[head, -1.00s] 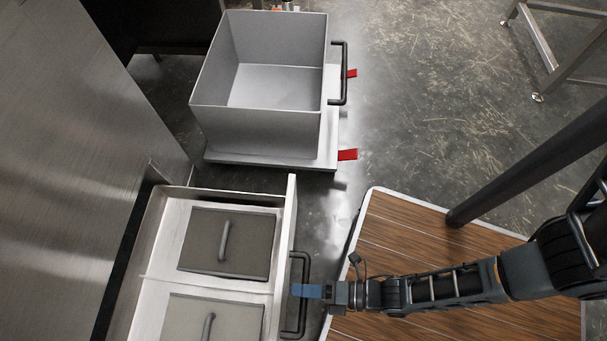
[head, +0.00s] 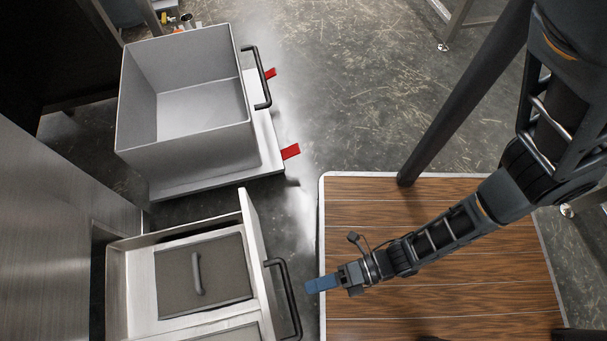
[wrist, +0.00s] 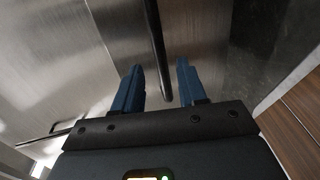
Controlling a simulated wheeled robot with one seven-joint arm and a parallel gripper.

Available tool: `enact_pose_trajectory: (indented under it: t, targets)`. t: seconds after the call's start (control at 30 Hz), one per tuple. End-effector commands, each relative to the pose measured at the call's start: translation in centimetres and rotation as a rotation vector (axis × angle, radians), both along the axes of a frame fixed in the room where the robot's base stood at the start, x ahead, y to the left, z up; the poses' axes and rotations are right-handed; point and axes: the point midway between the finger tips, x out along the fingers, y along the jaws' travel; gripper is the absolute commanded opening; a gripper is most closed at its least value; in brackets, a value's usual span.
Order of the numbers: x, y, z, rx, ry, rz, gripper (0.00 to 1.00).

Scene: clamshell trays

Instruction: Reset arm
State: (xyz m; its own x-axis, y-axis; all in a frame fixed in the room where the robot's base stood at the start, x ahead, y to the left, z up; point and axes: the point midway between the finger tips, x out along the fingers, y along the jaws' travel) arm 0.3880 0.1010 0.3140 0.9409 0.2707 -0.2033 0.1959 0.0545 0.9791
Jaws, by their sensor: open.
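My gripper (head: 322,284) has blue fingers and is at the end of my black arm, over the left edge of the wood-slat deck. It is to the right of the open drawer's dark handle (head: 284,300), apart from it in the head view. In the wrist view my gripper (wrist: 158,85) shows two blue fingers spread apart with nothing held between them. A dark bar (wrist: 157,50) crosses the view just beyond the fingers, in front of steel panels.
The pulled-out drawer (head: 250,232) holds dark lidded trays (head: 203,272). An empty grey bin (head: 185,150) stands on a low platform (head: 215,182) with red tabs (head: 290,151). Wood-slat deck (head: 440,280) lies below my arm. Concrete floor shows at the top right.

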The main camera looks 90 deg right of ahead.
Motion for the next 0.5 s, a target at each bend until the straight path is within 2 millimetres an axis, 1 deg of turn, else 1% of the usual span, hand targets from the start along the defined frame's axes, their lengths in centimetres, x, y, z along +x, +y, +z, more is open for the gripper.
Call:
enact_pose_trajectory:
  t: [0.13, 0.5]
  targets:
    - [-0.63, -0.18, 0.15, -0.001, 0.0, 0.0, 0.41]
    - [-0.61, -0.18, 0.13, -0.001, 0.0, 0.0, 0.41]
